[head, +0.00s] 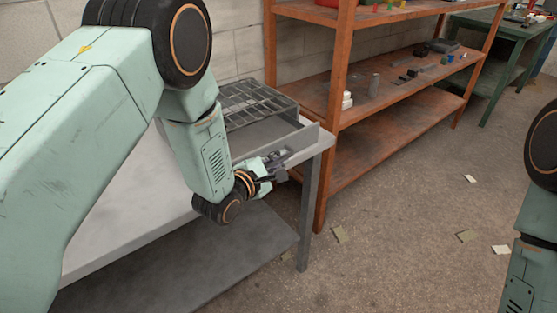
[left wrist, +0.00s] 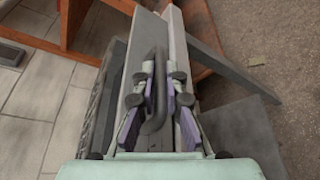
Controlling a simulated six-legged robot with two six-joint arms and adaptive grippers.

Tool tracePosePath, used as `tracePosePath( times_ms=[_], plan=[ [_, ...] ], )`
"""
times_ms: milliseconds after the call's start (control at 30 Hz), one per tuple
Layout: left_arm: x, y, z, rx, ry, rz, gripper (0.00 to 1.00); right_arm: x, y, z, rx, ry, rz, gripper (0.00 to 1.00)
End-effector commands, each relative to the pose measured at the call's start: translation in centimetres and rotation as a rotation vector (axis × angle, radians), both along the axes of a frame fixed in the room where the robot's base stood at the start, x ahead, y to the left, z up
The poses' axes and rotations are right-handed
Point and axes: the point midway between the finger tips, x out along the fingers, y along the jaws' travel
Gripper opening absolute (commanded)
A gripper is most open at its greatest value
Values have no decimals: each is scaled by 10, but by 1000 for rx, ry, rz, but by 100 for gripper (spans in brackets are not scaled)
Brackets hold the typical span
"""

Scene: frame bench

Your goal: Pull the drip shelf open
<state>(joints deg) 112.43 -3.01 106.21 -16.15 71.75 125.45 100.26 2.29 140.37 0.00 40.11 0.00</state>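The drip shelf (head: 268,136) is a grey tray-like drawer with a wire rack (head: 250,104) over it, at the right end of the pale bench. Its front has a dark bar handle (left wrist: 158,70), seen best in the left wrist view. My left gripper (head: 284,160) is at the shelf's front; in the left wrist view its two purple-padded fingers (left wrist: 159,88) lie on either side of the handle, close against it, and look shut on it. The head view is too small to show the contact. My right gripper is out of view.
The bench top (head: 140,205) is bare at the left, with a lower shelf (head: 215,255) beneath. A rusty orange rack (head: 400,95) with small parts stands just behind and right. A green table (head: 500,45) is farther back. Scraps (head: 340,234) lie on the open floor.

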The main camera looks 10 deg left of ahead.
Motion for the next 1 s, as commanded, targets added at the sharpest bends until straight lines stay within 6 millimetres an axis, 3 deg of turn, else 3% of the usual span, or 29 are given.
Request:
tracePosePath(
  times_ms=[100, 467, 667, 1000],
  plan=[
    [1, 0, 2, -1, -5, -1, 20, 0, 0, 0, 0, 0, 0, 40],
    [-3, 1, 1, 0, -1, 1, 20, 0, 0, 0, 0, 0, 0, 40],
    [-29, 9, 7, -1, 1, 3, 20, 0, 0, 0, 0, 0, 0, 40],
    [-87, 28, 22, -3, -2, 2, 20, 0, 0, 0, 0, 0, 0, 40]
  ],
)
